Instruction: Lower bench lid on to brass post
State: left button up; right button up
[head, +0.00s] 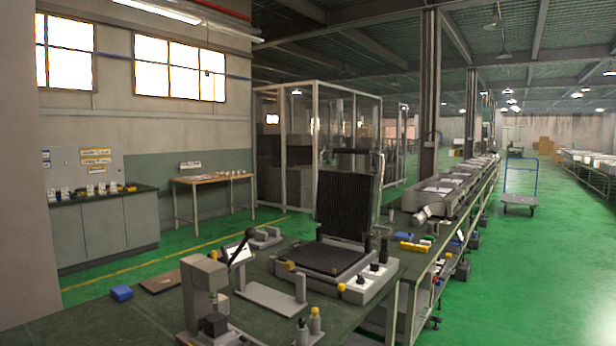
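The bench lid (344,208) is a black ribbed panel, standing open and nearly upright at the back of a grey bench unit (345,283). A thin dark bar rises above its top edge. The unit's lower plate (326,257) is dark, flat and uncovered. A yellow-brass knob (289,265) shows at the unit's left front, and another (341,287) at its front. I cannot tell which of these, if either, is the brass post. Neither of my grippers is in view.
The green-topped table (215,270) also carries a grey press (205,290), a stand with a black lever (238,250), a blue block (121,293) and small yellow-topped bottles (315,320). Black knobs (373,265) stand right of the plate. A conveyor line (450,195) runs behind.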

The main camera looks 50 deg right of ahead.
aim_at(348, 205)
jog(key=l+z, duration=0.1)
jog(key=l, duration=0.5)
jog(key=l+z, duration=0.1)
jog(key=l, duration=0.45)
jog(key=i+l+z, duration=0.15)
jog(key=l, duration=0.45)
jog(key=l+z, duration=0.1)
jog(key=l, duration=0.45)
